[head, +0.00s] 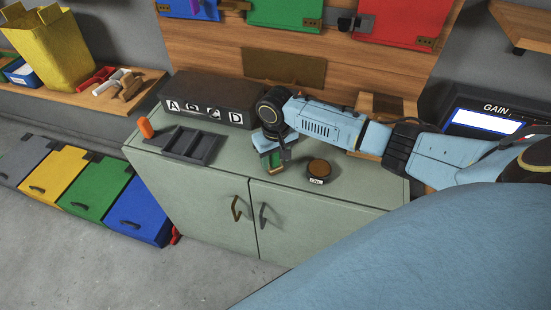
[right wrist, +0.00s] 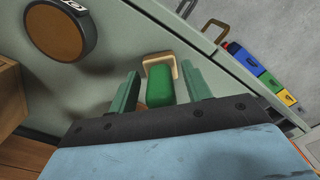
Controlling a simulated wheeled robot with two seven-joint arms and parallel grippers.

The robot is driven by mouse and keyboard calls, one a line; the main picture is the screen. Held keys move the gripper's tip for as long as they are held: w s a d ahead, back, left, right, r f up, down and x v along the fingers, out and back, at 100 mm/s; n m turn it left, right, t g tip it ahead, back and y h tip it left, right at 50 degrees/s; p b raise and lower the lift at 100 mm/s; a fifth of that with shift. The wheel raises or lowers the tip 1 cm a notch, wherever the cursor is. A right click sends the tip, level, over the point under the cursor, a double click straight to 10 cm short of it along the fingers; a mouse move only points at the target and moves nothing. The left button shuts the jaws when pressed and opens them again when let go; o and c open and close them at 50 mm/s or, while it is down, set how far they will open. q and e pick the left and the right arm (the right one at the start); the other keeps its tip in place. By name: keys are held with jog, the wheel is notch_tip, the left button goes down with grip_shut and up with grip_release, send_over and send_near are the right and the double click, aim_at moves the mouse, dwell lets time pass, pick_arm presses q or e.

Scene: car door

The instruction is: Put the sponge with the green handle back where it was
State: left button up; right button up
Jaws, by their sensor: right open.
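My right gripper (head: 270,164) is low over the top of the grey-green cabinet (head: 338,188), between the dark tray and a round brown-topped disc. In the right wrist view its two green fingers (right wrist: 160,72) are spread apart. The sponge with the green handle shows between them as a green block (right wrist: 160,93) with a tan piece (right wrist: 158,62) at its far end. Gaps show between the block and both fingers. In the head view the gripper and wrist mostly hide the sponge. I cannot tell whether it rests fully on the cabinet top. My left gripper is not in view.
A dark compartment tray (head: 185,144) and an orange object (head: 146,127) stand left of the gripper. A dark box lettered A B C D (head: 208,100) is behind. The round disc (head: 319,170) is close on the right. The cabinet's front edge is near.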

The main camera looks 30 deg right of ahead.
notch_tip(320, 180, up, 12)
jog(key=shift+f+p, duration=0.2)
jog(key=shift+p, duration=0.6)
